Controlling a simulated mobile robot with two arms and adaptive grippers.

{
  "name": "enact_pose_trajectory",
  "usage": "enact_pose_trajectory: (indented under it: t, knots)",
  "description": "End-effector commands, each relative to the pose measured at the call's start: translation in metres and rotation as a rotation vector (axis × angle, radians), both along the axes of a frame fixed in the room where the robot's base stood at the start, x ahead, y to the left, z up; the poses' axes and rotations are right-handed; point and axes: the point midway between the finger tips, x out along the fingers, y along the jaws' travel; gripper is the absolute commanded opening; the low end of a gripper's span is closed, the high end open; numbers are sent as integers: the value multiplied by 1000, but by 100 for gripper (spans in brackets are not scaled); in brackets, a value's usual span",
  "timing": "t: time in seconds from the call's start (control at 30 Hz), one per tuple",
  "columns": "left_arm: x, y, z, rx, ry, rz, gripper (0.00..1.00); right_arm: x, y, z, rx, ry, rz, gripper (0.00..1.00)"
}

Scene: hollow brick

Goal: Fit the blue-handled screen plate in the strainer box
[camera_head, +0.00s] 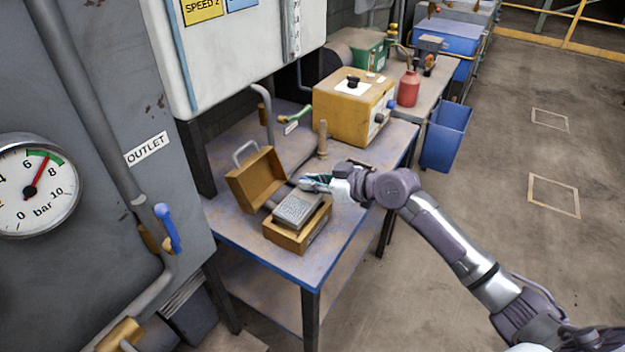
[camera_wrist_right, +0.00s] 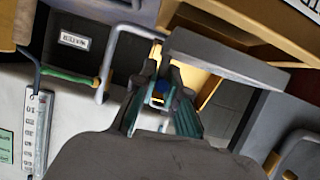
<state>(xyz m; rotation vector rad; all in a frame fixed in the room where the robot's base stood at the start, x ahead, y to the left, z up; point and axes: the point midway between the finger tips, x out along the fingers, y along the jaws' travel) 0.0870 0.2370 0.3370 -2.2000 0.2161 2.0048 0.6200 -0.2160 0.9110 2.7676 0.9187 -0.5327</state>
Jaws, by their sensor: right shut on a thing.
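The strainer box (camera_head: 300,237) is a small ochre box on the blue-edged bench, with its lid (camera_head: 257,180) standing open behind it. The grey perforated screen plate (camera_head: 298,207) is tilted over the box's top opening; I cannot tell how much of it is inside. My right gripper (camera_head: 318,182) is shut on the plate's blue handle, at the plate's far right side. In the right wrist view the fingers (camera_wrist_right: 162,100) close around the blue handle (camera_wrist_right: 160,86), with the grey plate (camera_wrist_right: 225,58) just beyond them. The fingers partly hide the handle. My left gripper is not in view.
A yellow box (camera_head: 355,106) with a black knob stands behind on the bench, near a wooden-looking upright peg (camera_head: 322,138). A grey pipe and a green lever (camera_head: 298,117) are at the back. A red bottle (camera_head: 408,89) stands farther off. The bench's front right corner is clear.

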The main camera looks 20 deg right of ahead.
Motion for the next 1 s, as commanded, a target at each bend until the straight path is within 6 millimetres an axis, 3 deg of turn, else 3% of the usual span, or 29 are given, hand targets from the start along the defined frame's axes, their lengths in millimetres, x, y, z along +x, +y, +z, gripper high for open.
enact_pose_trajectory:
  t: [0.37,1.0]
  knots:
    - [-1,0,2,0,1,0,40,1,0,5,16,7,-1,0]
    - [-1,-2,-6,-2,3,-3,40,0,0,-7,15,7,0,0]
